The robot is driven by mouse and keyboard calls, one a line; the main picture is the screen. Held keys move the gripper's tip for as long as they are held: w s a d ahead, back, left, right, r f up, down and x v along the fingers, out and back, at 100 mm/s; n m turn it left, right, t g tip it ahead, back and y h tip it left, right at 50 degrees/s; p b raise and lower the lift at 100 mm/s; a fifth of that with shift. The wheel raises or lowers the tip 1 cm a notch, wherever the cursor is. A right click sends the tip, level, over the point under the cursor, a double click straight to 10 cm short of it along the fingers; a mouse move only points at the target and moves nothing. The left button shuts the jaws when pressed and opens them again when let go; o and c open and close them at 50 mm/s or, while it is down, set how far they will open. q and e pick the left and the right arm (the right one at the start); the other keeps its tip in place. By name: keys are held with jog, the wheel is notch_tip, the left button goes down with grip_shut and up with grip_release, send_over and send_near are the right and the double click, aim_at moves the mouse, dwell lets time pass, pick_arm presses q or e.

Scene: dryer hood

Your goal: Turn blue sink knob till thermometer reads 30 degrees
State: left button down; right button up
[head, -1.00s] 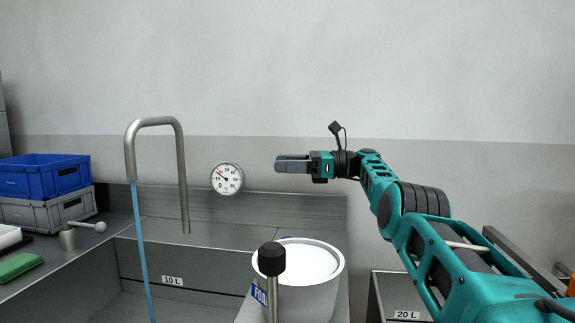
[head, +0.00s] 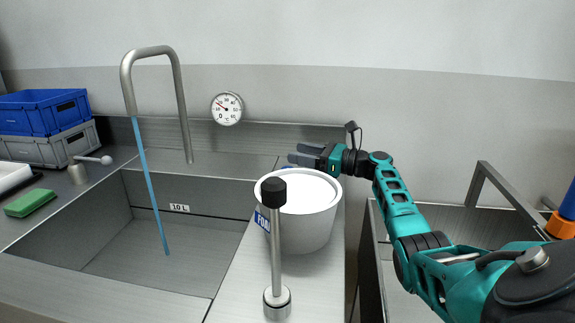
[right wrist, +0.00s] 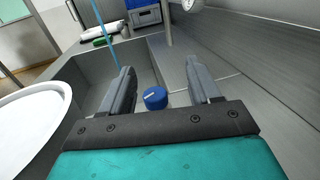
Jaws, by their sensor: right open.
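The blue sink knob (right wrist: 155,98) stands on the metal ledge in the right wrist view, between my two fingers but apart from them. In the head view only a blue sliver of it (head: 286,169) shows behind the white bucket. My right gripper (head: 303,156) is open and empty, just above and behind the bucket's rim. A blue water stream (head: 150,190) runs from the curved tap (head: 184,110) into the sink. My left gripper is not in view.
The white bucket (head: 306,225) stands on the divider, close to my right gripper. A black-topped metal post (head: 276,245) rises in front of it. Blue and grey crates (head: 45,112) and a green sponge (head: 30,202) are at the left. A second basin is at the right.

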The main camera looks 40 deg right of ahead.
aim_at(288, 168)
jog(key=s+f+h, duration=0.1)
jog(key=s, duration=0.2)
jog(key=s+f+m+h+p, duration=0.1)
jog(key=s+f, duration=0.1)
jog(key=s, duration=0.1)
jog(key=s+f+m+t+h+p, duration=0.1)
jog(key=s, duration=0.2)
jog(key=shift+s+d+f, duration=0.2)
jog(key=shift+s+d, duration=0.1)
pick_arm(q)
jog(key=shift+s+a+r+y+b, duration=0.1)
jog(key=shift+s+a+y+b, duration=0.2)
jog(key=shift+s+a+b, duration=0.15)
pick_arm(e)
jog(key=x, duration=1.2)
jog(key=shift+w+a, duration=0.1)
jog(key=shift+w, duration=0.3)
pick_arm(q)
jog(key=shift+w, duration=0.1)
